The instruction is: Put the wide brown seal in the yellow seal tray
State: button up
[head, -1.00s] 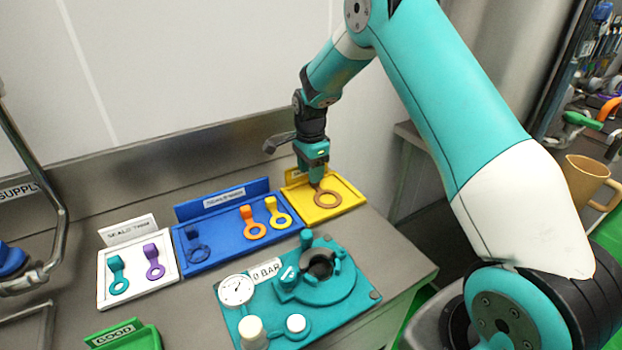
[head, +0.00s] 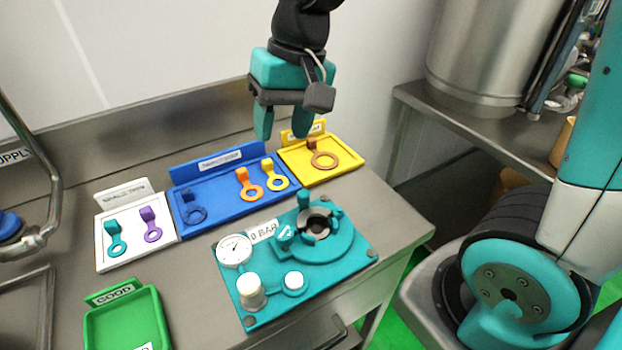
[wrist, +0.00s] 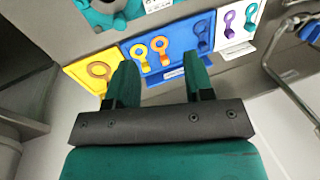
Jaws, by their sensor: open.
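The wide brown seal (head: 323,160) lies in the yellow seal tray (head: 345,171) at the back right of the counter, its ring flat and its tab toward the tray's label. In the wrist view the brown seal (wrist: 100,71) also shows in the yellow tray (wrist: 76,72), left of my fingers. My gripper (head: 283,130) is open and empty, raised above the back of the counter near the blue and yellow trays. My gripper's two fingers (wrist: 160,88) stand wide apart in the wrist view.
The blue tray (head: 228,204) holds dark blue, orange and yellow seals. The white tray (head: 109,262) holds teal and purple seals. A teal test fixture (head: 345,262) with a gauge (head: 235,250) stands in front. A green GOOD tray (head: 124,318) sits front left.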

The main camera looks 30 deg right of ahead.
jog(key=s+a+n+y, duration=0.1)
jog(key=s+a+n, duration=0.2)
jog(key=s+n, duration=0.5)
jog(key=s, duration=0.5)
jog(key=shift+g, duration=0.3)
jog(key=shift+a, duration=0.1)
